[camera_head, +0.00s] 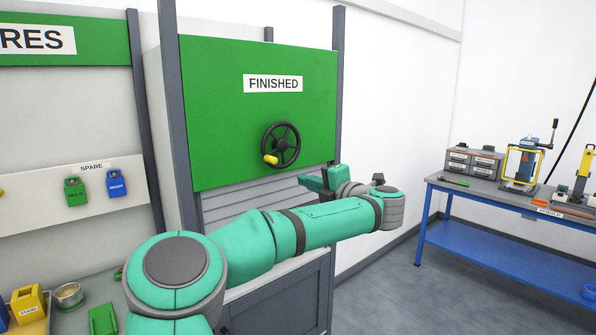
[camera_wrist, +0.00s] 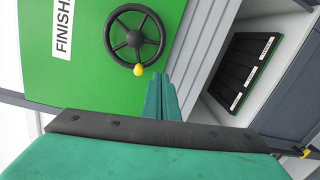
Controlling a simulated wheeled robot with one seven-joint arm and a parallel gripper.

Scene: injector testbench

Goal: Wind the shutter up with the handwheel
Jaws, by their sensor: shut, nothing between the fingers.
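The black handwheel (camera_head: 281,145) is mounted on the green panel (camera_head: 225,90) labelled FINISHED. Its yellow knob (camera_head: 270,159) sits at the lower left of the rim. The wheel (camera_wrist: 134,38) and knob (camera_wrist: 138,69) also show in the wrist view. The grey slatted shutter (camera_head: 240,205) hangs below the panel, partly behind my arm. In the wrist view, its slats (camera_wrist: 208,45) end above an opening. My gripper (camera_wrist: 160,80) is shut and empty, its fingertips close to the knob but apart from it. In the head view, my gripper (camera_head: 312,184) is low and right of the wheel.
A dark tray (camera_wrist: 243,70) with white labels lies in the opening below the slats. Dark posts (camera_head: 338,80) flank the panel. A blue workbench (camera_head: 500,198) with equipment stands at the right, with clear floor before it. Green and blue locks (camera_head: 76,190) hang on the left board.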

